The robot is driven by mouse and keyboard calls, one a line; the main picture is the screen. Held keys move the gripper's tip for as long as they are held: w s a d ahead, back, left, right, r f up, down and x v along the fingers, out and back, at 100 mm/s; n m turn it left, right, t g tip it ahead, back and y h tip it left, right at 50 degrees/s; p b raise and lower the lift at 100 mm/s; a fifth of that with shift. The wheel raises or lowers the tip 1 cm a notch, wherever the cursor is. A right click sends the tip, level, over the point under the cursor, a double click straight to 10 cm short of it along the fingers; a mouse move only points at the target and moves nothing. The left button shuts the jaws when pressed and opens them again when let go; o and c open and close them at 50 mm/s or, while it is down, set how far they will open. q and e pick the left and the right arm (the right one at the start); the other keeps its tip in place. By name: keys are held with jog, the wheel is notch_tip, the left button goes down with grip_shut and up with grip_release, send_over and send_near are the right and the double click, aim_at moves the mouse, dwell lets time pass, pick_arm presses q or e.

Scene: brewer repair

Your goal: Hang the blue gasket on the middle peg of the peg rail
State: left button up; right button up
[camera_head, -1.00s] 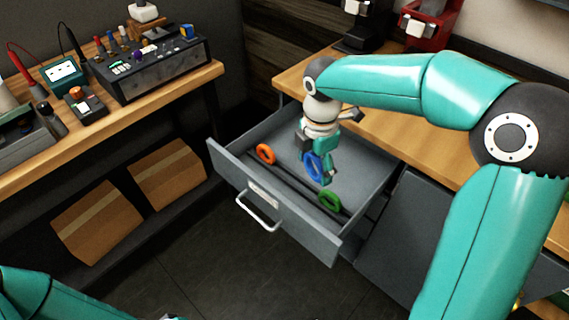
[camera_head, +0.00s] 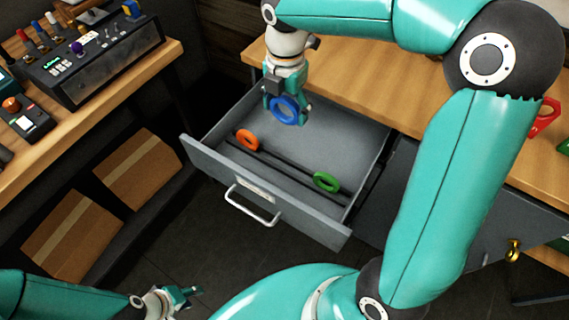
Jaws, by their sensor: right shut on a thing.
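The blue gasket (camera_head: 285,111) is a ring held upright by my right gripper (camera_head: 289,117), which is shut on it above the back of the open drawer (camera_head: 233,205). An orange gasket (camera_head: 247,139) and a green gasket (camera_head: 326,182) stand in the drawer along dark strips. My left gripper (camera_head: 188,293) is low at the bottom of the view, over the floor and away from the drawer. It is too small to tell whether it is open. I cannot make out the peg rail in this view.
A wooden workbench (camera_head: 400,112) runs behind the drawer, with a red object (camera_head: 545,118) at the right. Another bench (camera_head: 150,65) with a control box (camera_head: 95,65) stands at the left, above cardboard boxes (camera_head: 138,168). My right arm covers much of the right side.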

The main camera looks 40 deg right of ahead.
notch_tip(320, 180, down, 16)
jog(key=shift+f+b, duration=0.1)
jog(key=shift+b, duration=0.5)
notch_tip(320, 180, down, 3)
jog(key=shift+f, duration=0.2)
jog(key=shift+f, duration=0.15)
jog(key=o, duration=0.9)
